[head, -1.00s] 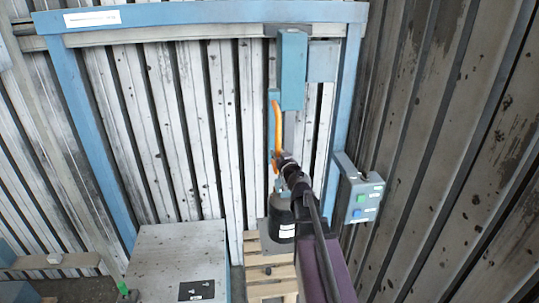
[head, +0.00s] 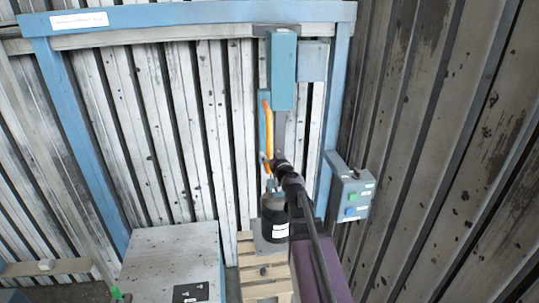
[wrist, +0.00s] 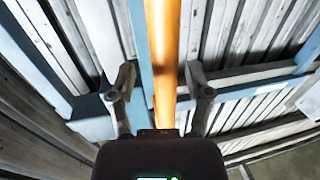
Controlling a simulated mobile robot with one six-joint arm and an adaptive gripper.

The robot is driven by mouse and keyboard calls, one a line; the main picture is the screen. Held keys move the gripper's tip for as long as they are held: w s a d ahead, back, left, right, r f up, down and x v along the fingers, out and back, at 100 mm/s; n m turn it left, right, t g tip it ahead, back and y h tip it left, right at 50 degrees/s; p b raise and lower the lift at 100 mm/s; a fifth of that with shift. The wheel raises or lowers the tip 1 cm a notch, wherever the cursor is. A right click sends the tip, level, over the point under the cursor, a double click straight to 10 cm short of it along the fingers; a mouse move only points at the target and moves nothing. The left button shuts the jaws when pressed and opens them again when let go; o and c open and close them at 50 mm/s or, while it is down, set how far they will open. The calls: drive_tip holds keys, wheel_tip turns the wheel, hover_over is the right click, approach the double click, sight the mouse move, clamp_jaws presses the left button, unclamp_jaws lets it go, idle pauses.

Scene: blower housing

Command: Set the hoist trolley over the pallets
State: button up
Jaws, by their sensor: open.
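The hoist trolley (head: 281,70) is a teal box hanging at the right end of the blue overhead beam (head: 180,16). An orange handle (head: 266,118) runs down below its left side. In the wrist view the orange handle (wrist: 162,50) stands between the fingers of my gripper (wrist: 162,85), which is open, with a gap visible on both sides. In the head view my gripper (head: 268,160) is at the handle's lower end, partly hidden by my arm. A wooden pallet (head: 252,272) lies below, under a black cylinder (head: 273,212) with a white label.
A grey control box (head: 350,193) with green and blue buttons is by the right post (head: 335,110). A grey-topped block (head: 170,255) stands left of the pallet. Corrugated walls close off the back and right. The span under the beam to the left is clear.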

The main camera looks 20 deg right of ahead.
drive_tip(key=s, duration=0.7)
drive_tip(key=shift+a, duration=0.15)
drive_tip(key=shift+r+h, duration=0.1)
drive_tip(key=shift+h, duration=0.2)
drive_tip(key=s+a+f+m+g+h, duration=0.2)
drive_tip(key=s+f+g, duration=0.2)
drive_tip(key=f+g, duration=0.25)
drive_tip(key=s+a+f+m+g+h, duration=0.3)
drive_tip(key=s+f+g, duration=0.15)
drive_tip(key=f, duration=0.25)
drive_tip(key=s+a+f+n+g+y, duration=0.2)
drive_tip(key=s+a+g+y, duration=0.1)
drive_tip(key=a, duration=0.4)
drive_tip(key=s+a+f+n+g+y, duration=0.3)
drive_tip(key=s+a+g, duration=0.1)
drive_tip(key=s+a, duration=0.2)
drive_tip(key=shift+a+f, duration=0.15)
drive_tip(key=shift+a, duration=0.3)
